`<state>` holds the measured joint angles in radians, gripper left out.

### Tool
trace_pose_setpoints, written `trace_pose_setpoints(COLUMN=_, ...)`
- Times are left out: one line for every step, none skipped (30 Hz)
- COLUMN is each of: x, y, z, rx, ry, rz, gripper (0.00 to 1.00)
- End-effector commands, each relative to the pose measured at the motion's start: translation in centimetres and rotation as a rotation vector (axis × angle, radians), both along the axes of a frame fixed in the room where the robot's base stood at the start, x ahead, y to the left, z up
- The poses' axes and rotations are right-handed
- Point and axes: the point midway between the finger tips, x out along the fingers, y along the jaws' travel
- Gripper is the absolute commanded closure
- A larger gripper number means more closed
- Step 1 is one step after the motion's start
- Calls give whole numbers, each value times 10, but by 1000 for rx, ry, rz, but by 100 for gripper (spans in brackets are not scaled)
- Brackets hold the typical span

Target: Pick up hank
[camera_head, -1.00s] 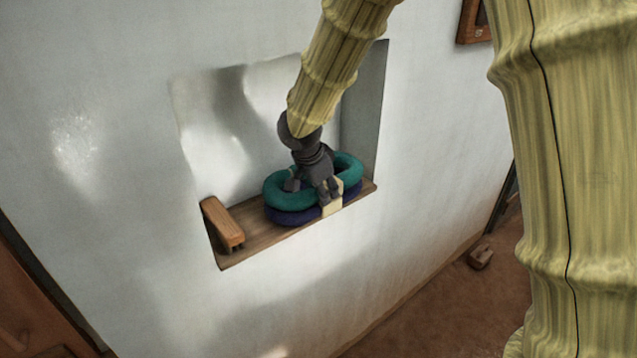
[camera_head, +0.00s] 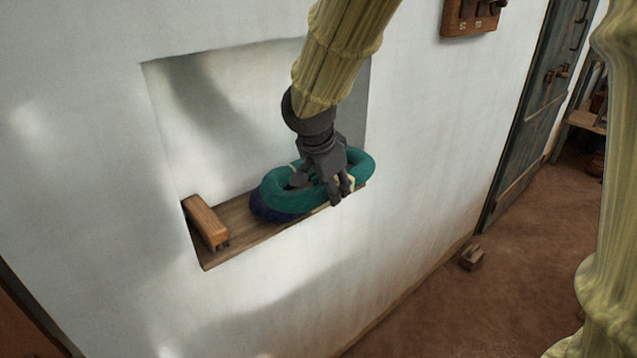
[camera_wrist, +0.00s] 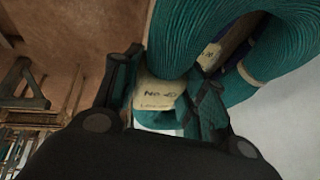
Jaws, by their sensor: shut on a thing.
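A teal hank (camera_head: 280,195), a thick yarn ring, is over a dark blue hank (camera_head: 270,212) in the wall niche. My gripper (camera_head: 319,189) reaches down from above and is shut on the near side of the teal hank. In the wrist view, the teal hank (camera_wrist: 190,40) passes between my fingers (camera_wrist: 165,90), with a cream paper label (camera_wrist: 158,92) on it. The blue hank is mostly hidden under the teal one. Whether the two still touch is hard to tell.
The niche's wooden shelf (camera_head: 245,240) holds a wooden brush-like block (camera_head: 206,222) at its left end. The niche walls enclose the sides and back. A wooden rack (camera_head: 470,16) hangs on the wall to the right, and a small block (camera_head: 472,257) lies on the floor.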

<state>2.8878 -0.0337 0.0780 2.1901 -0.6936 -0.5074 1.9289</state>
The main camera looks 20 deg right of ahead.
Motion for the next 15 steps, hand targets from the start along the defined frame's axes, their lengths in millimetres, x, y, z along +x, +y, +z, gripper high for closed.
trace_pose_setpoints(x=-7, y=-2, z=0, rx=-1, ry=-3, rz=-1, gripper=86)
trace_pose_setpoints(x=-10, y=-3, z=0, rx=-1, ry=-3, rz=-1, gripper=86)
trace_pose_setpoints(x=-16, y=-4, z=0, rx=0, ry=-2, rz=-1, gripper=86)
trace_pose_setpoints(x=-19, y=-4, z=1, rx=-1, ry=-3, rz=-1, gripper=86)
trace_pose_setpoints(x=-23, y=-5, z=3, rx=-1, ry=-3, rz=-1, gripper=86)
trace_pose_setpoints(x=-31, y=-7, z=8, rx=-2, ry=0, rz=-1, gripper=86)
trace_pose_setpoints(x=-36, y=-8, z=8, rx=-2, ry=0, rz=-1, gripper=86)
trace_pose_setpoints(x=-41, y=-10, z=9, rx=-2, ry=-1, rz=0, gripper=86)
trace_pose_setpoints(x=-48, y=-11, z=9, rx=-2, ry=0, rz=-2, gripper=86)
trace_pose_setpoints(x=-50, y=-12, z=10, rx=-2, ry=0, rz=-1, gripper=86)
trace_pose_setpoints(x=-52, y=-12, z=10, rx=-2, ry=1, rz=0, gripper=86)
trace_pose_setpoints(x=-55, y=-13, z=10, rx=-1, ry=1, rz=0, gripper=86)
trace_pose_setpoints(x=-57, y=-13, z=10, rx=-1, ry=1, rz=0, gripper=86)
trace_pose_setpoints(x=-59, y=-14, z=10, rx=-1, ry=1, rz=0, gripper=86)
trace_pose_setpoints(x=-61, y=-14, z=10, rx=-1, ry=0, rz=1, gripper=86)
